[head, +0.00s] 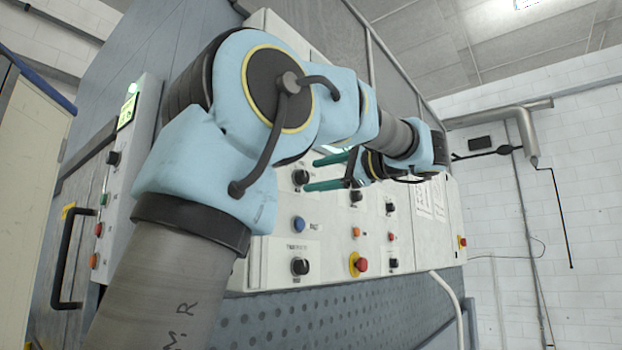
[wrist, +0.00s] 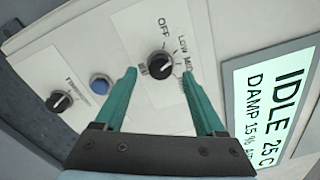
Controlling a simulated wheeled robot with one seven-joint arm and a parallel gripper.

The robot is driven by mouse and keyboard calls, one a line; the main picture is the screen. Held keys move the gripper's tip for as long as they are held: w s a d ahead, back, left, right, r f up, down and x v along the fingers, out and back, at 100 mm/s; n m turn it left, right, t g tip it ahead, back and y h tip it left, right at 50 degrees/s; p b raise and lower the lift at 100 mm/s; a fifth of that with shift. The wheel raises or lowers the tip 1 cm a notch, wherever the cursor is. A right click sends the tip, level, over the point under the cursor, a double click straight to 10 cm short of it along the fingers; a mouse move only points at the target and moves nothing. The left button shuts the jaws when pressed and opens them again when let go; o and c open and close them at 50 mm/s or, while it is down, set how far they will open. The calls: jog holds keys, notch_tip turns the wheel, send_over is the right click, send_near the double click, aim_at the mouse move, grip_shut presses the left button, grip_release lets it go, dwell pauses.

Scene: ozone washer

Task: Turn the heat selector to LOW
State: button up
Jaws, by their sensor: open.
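The heat selector, a round black knob (wrist: 162,65), sits on a white panel plate in the wrist view, with OFF, LOW and MID printed around it and another label partly covered by a finger. Its exact pointer direction is too small to tell. In the head view the knob (head: 300,177) is just left of the fingertips. My gripper (wrist: 159,69) is open, its two teal fingers on either side of the knob in the picture. Whether they touch it cannot be told. My gripper (head: 309,174) also shows in the head view, reaching toward the panel.
A lit display (wrist: 278,105) reading IDLE, 25 C, is right of the knob. A blue button (wrist: 101,83) and another black knob (wrist: 60,101) lie to its left. A red emergency button (head: 361,265) sits lower on the panel. My arm hides the upper panel.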

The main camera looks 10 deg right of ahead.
jog(key=v, duration=0.8)
jog(key=shift+b, duration=0.35)
jog(key=shift+d, duration=0.1)
